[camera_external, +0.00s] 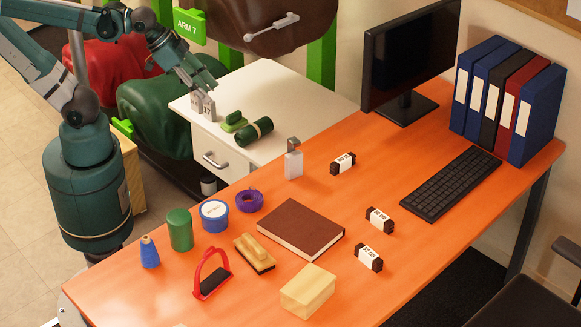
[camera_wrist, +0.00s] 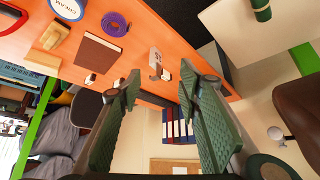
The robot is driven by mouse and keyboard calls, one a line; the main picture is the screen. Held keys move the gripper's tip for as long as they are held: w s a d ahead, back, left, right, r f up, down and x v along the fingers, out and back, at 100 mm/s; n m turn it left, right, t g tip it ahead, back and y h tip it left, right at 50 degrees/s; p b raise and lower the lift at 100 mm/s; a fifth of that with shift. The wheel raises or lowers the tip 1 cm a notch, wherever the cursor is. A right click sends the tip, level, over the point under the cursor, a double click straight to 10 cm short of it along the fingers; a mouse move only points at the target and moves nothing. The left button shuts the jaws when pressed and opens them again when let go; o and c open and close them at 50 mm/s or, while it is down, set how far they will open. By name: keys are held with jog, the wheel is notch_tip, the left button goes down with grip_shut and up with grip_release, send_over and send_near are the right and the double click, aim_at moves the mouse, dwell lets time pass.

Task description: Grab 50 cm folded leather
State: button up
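Three small dark brown folded leather pieces with white label bands lie on the orange table: one at the back (camera_external: 343,163), one in the middle (camera_external: 379,220) and one nearest the front (camera_external: 369,257). Their labels are too small to read surely, so I cannot tell which is 50 cm. One small labelled piece (camera_wrist: 90,79) also shows near the brown book in the wrist view. My gripper (camera_external: 203,84) is above the white cabinet, left of and well away from the leather pieces. In the wrist view its green fingers (camera_wrist: 160,72) are wide apart with nothing between them.
The monitor (camera_external: 410,60) and binders (camera_external: 505,100) stand behind. A green roll (camera_external: 255,132) lies on the cabinet (camera_external: 310,103).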

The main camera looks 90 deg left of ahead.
jog(key=w+d+r+m+g+p, duration=0.1)
jog(key=w+d+r, duration=0.1)
jog(key=w, duration=0.5)
jog(key=w+d+r+m, duration=0.2)
jog(key=w, duration=0.6)
jog(key=m+g+h+p, duration=0.3)
jog(key=m, duration=0.3)
send_over(375, 210)
jog(key=f, duration=2.2)
jog(key=shift+s+a+f, duration=0.4)
jog(key=shift+w+d+f+m, duration=0.1)
jog(key=shift+f+m, duration=0.15)
jog(key=shift+m, duration=0.05)
jog(key=shift+b+x, duration=0.35)
jog(key=shift+x, duration=0.95)
jog(key=shift+d+f, duration=0.1)
